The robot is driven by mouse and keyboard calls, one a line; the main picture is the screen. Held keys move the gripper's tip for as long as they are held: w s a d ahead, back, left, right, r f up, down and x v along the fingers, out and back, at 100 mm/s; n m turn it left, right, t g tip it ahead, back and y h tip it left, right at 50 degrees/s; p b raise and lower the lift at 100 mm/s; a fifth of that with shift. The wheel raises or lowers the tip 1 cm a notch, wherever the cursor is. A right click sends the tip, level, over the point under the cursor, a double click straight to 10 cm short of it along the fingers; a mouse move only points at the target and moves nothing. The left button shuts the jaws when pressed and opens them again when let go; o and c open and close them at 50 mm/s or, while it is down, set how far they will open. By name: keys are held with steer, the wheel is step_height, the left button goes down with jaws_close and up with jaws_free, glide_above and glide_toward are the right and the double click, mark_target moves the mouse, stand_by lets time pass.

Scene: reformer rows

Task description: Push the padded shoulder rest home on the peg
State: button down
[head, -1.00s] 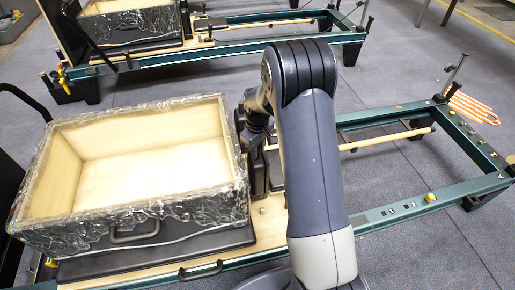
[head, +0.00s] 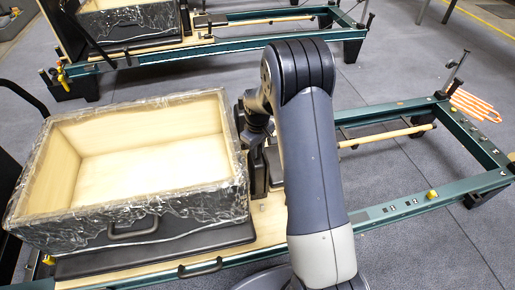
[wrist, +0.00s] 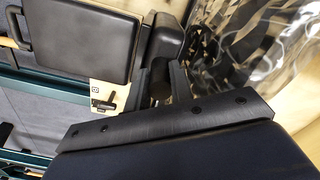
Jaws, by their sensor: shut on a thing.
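The black padded shoulder rest (wrist: 166,42) shows beyond my gripper in the wrist view, against the foil-covered box. In the head view it stands upright (head: 258,172) at the box's right side. My gripper (wrist: 161,70) is shut on a dark round part of the shoulder rest; its bolted plate and dark body fill the bottom of the wrist view. In the head view my gripper (head: 254,128) is partly hidden by my arm. I cannot see the peg, nor how far the rest sits on it.
A wooden box (head: 140,165) wrapped in foil sits on the black carriage pad (head: 160,248), close beside my gripper. A flat black pad (wrist: 85,42) lies to its left in the wrist view. The green reformer frame (head: 400,206) extends right. A second reformer (head: 250,33) stands behind.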

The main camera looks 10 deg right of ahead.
steer(key=shift+f, duration=0.35)
steer(key=c, duration=1.2)
jaws_free()
steer(key=shift+o, duration=0.2)
step_height(320, 180, up, 11)
steer(key=shift+f+p, duration=0.1)
steer(key=shift+p, duration=0.3)
steer(key=shift+f, duration=4.9)
steer(key=shift+f+b, duration=0.15)
steer(key=shift+b, duration=0.25)
